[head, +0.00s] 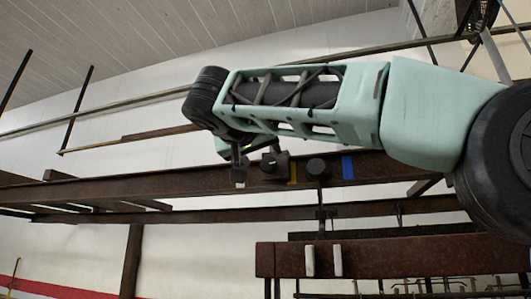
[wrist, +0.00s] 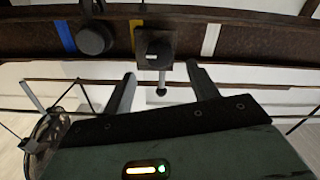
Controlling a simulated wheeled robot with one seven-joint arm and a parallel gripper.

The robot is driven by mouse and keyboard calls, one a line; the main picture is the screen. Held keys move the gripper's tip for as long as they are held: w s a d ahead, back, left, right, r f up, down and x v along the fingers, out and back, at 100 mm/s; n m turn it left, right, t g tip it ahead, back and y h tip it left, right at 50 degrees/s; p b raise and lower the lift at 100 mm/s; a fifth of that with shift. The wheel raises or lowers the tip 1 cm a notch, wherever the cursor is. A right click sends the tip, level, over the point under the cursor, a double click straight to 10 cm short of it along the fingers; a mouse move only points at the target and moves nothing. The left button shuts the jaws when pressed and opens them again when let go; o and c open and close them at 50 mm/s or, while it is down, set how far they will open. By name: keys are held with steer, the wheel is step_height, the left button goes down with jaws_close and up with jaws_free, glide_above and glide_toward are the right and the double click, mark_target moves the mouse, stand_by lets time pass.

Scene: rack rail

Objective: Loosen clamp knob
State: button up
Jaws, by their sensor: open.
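A dark square clamp (wrist: 166,49) sits on the brown rail (wrist: 265,42) in the wrist view, beside a yellow mark. A black knob sits on its face, and a short stem with a small round end (wrist: 161,91) hangs below it. My gripper (wrist: 161,70) is open, its two fingers pointing up at the rail on either side of the hanging stem; nothing is held. I cannot tell whether the fingers touch the clamp. In the head view the clamp (head: 275,168) is on the rail near my gripper (head: 254,163), partly behind it.
A second round black knob (wrist: 95,39) is on the rail, between a blue mark (wrist: 65,36) and the yellow mark (wrist: 133,36). A white mark (wrist: 211,39) lies right of the clamp. In the head view, a lower brown beam (head: 400,256) with two pale tabs stands in front.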

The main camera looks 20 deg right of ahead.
mark_target(267, 161)
steer(key=shift+p+x, duration=0.7)
steer(key=shift+x, duration=1.7)
steer(key=c, duration=1)
